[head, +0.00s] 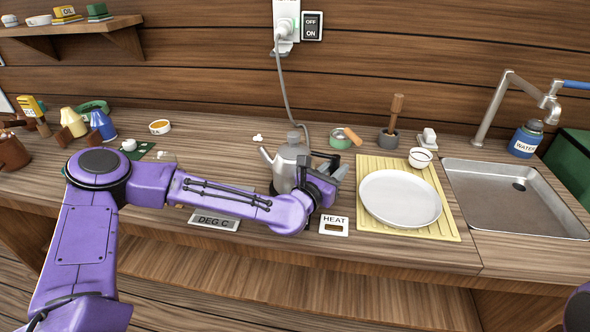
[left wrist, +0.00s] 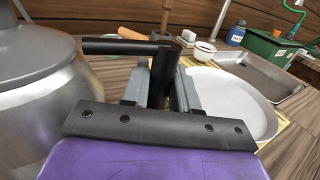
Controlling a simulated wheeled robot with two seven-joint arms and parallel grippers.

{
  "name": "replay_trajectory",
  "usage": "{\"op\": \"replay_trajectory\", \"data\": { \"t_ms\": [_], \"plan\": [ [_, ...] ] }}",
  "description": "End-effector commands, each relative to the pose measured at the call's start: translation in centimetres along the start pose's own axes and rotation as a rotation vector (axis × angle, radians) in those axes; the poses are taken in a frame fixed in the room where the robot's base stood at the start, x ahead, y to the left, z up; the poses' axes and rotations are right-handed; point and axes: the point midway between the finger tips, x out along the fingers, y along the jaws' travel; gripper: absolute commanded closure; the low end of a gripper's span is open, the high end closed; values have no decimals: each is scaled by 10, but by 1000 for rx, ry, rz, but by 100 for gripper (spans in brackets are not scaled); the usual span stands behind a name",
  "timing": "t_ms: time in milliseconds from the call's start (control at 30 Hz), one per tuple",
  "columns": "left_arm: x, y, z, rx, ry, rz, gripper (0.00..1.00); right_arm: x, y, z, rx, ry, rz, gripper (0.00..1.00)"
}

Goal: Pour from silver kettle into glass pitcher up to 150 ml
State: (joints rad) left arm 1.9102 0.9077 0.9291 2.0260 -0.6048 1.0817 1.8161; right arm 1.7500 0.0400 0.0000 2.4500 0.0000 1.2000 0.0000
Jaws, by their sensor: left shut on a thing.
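The silver kettle (head: 289,163) stands upright on the counter at its dark base, spout to the left, lid knob on top. In the left wrist view its round body (left wrist: 35,95) fills the left side. Its black handle (left wrist: 164,72) runs between the two grey fingers of my left gripper (head: 336,176), which is shut on it. The gripper is on the kettle's right side in the head view. I cannot make out a glass pitcher in either view. My right gripper is not in view.
A white plate (head: 400,198) on a yellow slatted mat (head: 440,226) lies to the right, beside a metal sink (head: 515,198). A cord (head: 287,90) hangs from the wall outlet behind the kettle. A small bowl (head: 340,140) and a mortar (head: 388,138) stand behind. Bottles crowd the left.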

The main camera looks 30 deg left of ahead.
Motion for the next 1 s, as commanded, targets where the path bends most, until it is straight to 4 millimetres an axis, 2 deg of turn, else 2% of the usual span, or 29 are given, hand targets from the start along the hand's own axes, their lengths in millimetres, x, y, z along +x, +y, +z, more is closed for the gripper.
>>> {"op": "replay_trajectory", "data": {
  "t_ms": [1000],
  "plan": [
    [0,0,60,3,-5,-1,100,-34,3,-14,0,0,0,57]
  ]
}}
